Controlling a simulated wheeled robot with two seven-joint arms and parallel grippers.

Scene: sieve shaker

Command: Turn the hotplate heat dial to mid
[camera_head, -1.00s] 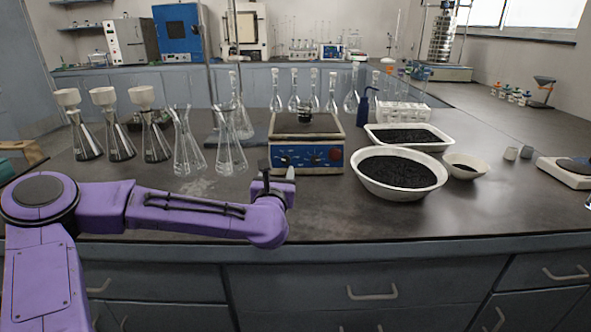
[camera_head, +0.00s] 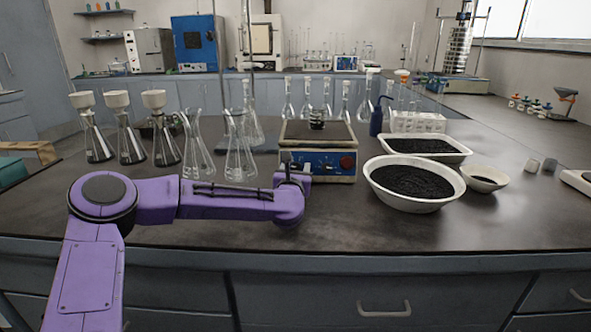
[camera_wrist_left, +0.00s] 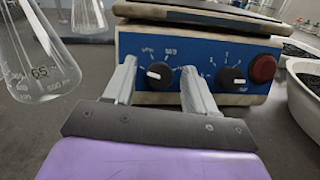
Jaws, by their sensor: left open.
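The hotplate (camera_head: 318,176) stands on the bench with its blue front panel facing me. In the left wrist view the panel (camera_wrist_left: 200,55) carries two black dials and a red round knob or button (camera_wrist_left: 264,69). The left dial (camera_wrist_left: 161,78) has a white mark pointing left; the right dial (camera_wrist_left: 233,79) also has a white mark. The printed labels are too blurred to tell which dial is heat. My left gripper (camera_head: 296,172) is open at the panel's lower left. In the wrist view its fingers (camera_wrist_left: 158,70) lie either side of the left dial; contact cannot be told.
Glass flasks (camera_head: 238,155) stand left of the hotplate, one close to the left finger in the wrist view (camera_wrist_left: 40,65). A white bowl of black grains (camera_head: 413,205) stands close on the right, with a tray (camera_head: 462,153) behind. The bench front is clear.

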